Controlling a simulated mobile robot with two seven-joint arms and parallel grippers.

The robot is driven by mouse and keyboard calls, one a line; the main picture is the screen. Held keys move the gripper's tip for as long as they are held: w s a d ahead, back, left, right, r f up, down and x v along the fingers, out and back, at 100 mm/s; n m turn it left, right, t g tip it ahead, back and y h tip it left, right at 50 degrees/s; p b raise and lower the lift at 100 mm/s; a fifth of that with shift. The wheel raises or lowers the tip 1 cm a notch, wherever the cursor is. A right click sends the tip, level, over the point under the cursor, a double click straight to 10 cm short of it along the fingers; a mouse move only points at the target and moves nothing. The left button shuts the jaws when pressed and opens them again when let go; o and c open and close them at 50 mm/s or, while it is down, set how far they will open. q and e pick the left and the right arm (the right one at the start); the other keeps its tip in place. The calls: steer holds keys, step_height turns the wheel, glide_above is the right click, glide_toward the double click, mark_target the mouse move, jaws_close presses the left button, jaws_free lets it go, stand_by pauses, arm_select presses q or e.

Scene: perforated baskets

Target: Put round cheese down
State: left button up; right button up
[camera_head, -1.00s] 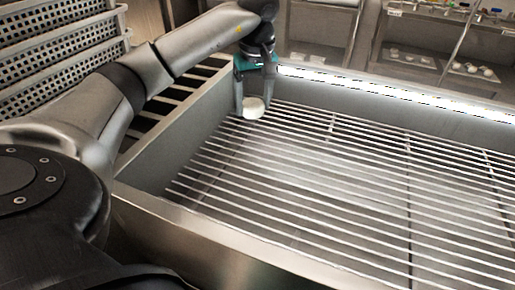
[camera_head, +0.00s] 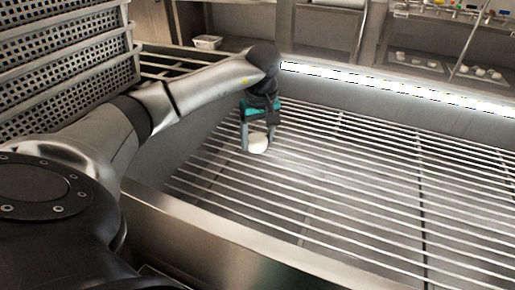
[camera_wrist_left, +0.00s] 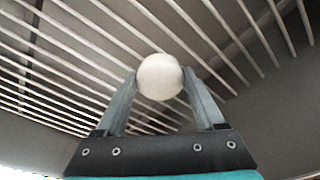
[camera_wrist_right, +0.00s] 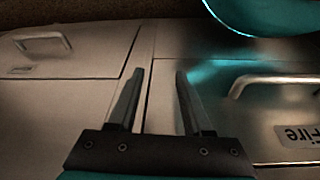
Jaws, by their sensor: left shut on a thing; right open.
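The round cheese (camera_head: 258,144) is a small white piece between the fingertips of my left gripper (camera_head: 257,150). The left wrist view shows the cheese (camera_wrist_left: 160,77) held between both fingers of the left gripper (camera_wrist_left: 160,80). The slatted metal rack (camera_head: 330,180) lies below the gripper inside a steel basin. Whether the cheese touches the slats cannot be told. My right gripper (camera_wrist_right: 153,75) is open and empty in the right wrist view, over steel cabinet fronts. It is not in the head view.
The basin's front rim (camera_head: 230,240) and its lit back edge (camera_head: 400,84) bound the rack. Perforated baskets (camera_head: 65,60) stand at the left. A small white container (camera_head: 207,42) sits behind. The rack is bare. Cabinet handles (camera_wrist_right: 285,80) are near my right gripper.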

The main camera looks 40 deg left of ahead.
mark_target(258, 140)
arm_select(q)
steer(key=shift+f+b, duration=0.35)
steer(key=shift+f, duration=1.05)
arm_select(e)
steer(key=shift+w+r, duration=0.25)
steer(key=shift+r, duration=0.25)
steer(key=shift+w+r, duration=0.2)
steer(key=shift+r, duration=0.25)
arm_select(q)
steer(key=o, duration=1.4)
steer(key=shift+f, duration=0.1)
arm_select(e)
steer(key=shift+w+a+r, duration=0.1)
steer(key=shift+r, duration=0.05)
